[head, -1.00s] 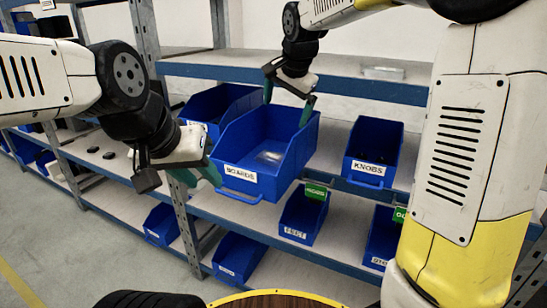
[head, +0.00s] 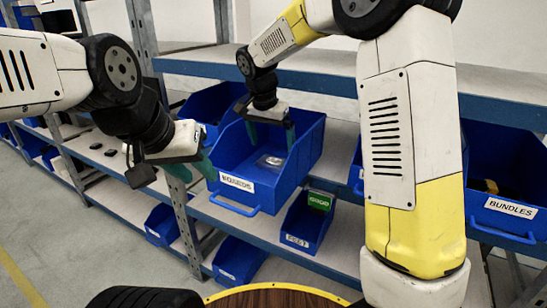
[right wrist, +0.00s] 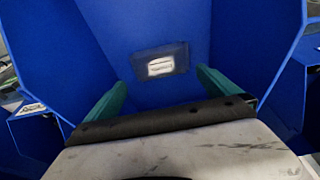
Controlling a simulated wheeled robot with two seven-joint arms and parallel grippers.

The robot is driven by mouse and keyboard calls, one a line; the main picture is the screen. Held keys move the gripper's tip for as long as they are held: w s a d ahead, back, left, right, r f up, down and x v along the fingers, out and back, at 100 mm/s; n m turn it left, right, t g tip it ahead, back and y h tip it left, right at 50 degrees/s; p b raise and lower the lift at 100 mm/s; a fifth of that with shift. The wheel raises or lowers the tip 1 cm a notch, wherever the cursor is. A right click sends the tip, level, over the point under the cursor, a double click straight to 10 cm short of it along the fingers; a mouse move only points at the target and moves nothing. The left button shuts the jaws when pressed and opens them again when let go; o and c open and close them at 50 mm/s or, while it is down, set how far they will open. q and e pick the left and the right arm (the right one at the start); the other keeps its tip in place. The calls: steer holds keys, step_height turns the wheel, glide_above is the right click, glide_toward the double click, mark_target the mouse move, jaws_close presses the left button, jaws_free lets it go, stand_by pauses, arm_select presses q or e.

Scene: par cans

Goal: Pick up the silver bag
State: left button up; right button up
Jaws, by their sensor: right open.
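The silver bag (head: 270,161) lies on the floor of a blue bin (head: 237,199) whose label seems to read BOARDS. In the right wrist view the bag (right wrist: 160,62) looks dark with a bright label, ahead of and between the fingertips. My right gripper (head: 270,134) is open and points down inside the bin, above the bag and apart from it. Its green fingers also show in the right wrist view (right wrist: 163,88). My left gripper (head: 204,165) is at the bin's left front side; whether its fingers close on the wall is hidden.
The bin juts out from the shelf (head: 330,83). Its walls stand close around my right fingers. A FEET bin (head: 302,228) sits below, and a BUNDLES bin (head: 503,165) stands at the right. Another shelf board is above and behind.

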mark_target(274, 161)
steer(key=x, duration=0.6)
steer(key=shift+a+f, duration=0.1)
steer(key=shift+f, duration=0.15)
steer(key=shift+c, duration=0.2)
steer(key=c, duration=1.1)
